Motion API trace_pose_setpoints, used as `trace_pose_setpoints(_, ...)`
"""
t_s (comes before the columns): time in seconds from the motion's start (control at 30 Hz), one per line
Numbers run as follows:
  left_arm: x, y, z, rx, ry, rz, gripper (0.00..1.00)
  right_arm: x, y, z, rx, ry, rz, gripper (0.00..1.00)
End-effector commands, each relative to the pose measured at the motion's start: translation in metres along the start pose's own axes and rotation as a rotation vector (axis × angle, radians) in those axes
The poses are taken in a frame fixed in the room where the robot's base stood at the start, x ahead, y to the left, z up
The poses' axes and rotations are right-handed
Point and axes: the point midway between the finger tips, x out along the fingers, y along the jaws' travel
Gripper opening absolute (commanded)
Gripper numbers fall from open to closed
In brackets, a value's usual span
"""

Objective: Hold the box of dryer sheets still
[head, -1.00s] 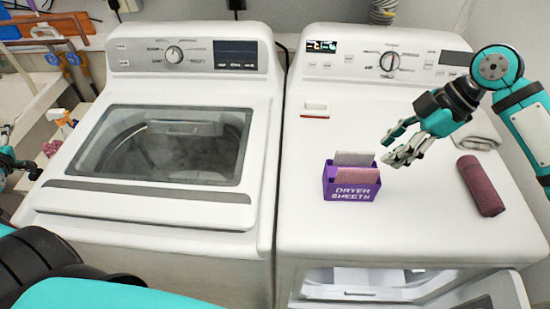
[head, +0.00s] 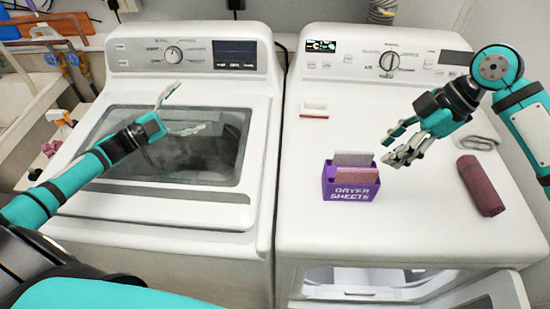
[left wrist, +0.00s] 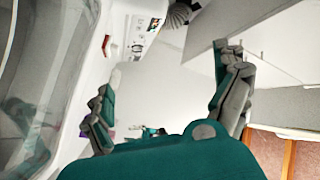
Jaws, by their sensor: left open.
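The purple box of dryer sheets (head: 350,192) stands upright on the dryer top, with a grey and a pink sheet (head: 353,159) sticking out. My left gripper (head: 190,107) is open and empty above the washer lid, well left of the box. The left wrist view shows its spread fingers (left wrist: 171,62) with nothing between them. A small purple patch at the left of that view may be the box, mostly hidden by a finger. My right gripper (head: 385,151) hangs just right of and behind the box. Its fingers look apart and empty, not visibly touching the box.
The washer (head: 150,212) and the dryer (head: 300,225) stand side by side. A rolled maroon cloth (head: 481,186) and a folded grey cloth (head: 478,143) lie right of the box. A small white and red item (head: 314,110) lies behind it. The dryer door (head: 490,297) hangs open below.

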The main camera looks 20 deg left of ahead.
Motion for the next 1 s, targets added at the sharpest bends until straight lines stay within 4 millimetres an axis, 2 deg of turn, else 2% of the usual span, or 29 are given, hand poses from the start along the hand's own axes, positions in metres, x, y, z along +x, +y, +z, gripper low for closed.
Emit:
trace_pose_setpoints(0.03,0.014,0.017,-0.022,0.137,0.069,0.046,0.98,0.0,0.0,0.0,0.0,0.0,0.0,0.38)
trace_pose_setpoints(0.2,0.047,0.076,-0.089,0.674,0.318,0.174,0.98,0.0,0.0,0.0,0.0,0.0,0.0,0.38)
trace_pose_setpoints(0.4,0.068,0.137,-0.15,1.323,0.637,0.218,0.98,0.0,0.0,0.0,0.0,0.0,0.0,0.38)
trace_pose_setpoints(0.6,0.079,0.174,-0.18,1.861,0.896,0.189,0.98,0.0,0.0,0.0,0.0,0.0,0.0,0.38)
trace_pose_setpoints(0.7,0.082,0.183,-0.186,2.036,0.976,0.172,0.98,0.0,0.0,0.0,0.0,0.0,0.0,0.38)
trace_pose_setpoints(0.83,0.084,0.188,-0.189,2.158,1.033,0.16,0.98,0.0,0.0,0.0,0.0,0.0,0.0,0.38)
trace_pose_setpoints(1.0,0.086,0.191,-0.19,2.191,1.048,0.156,0.98,0.0,0.0,0.0,0.0,0.0,0.0,0.38)
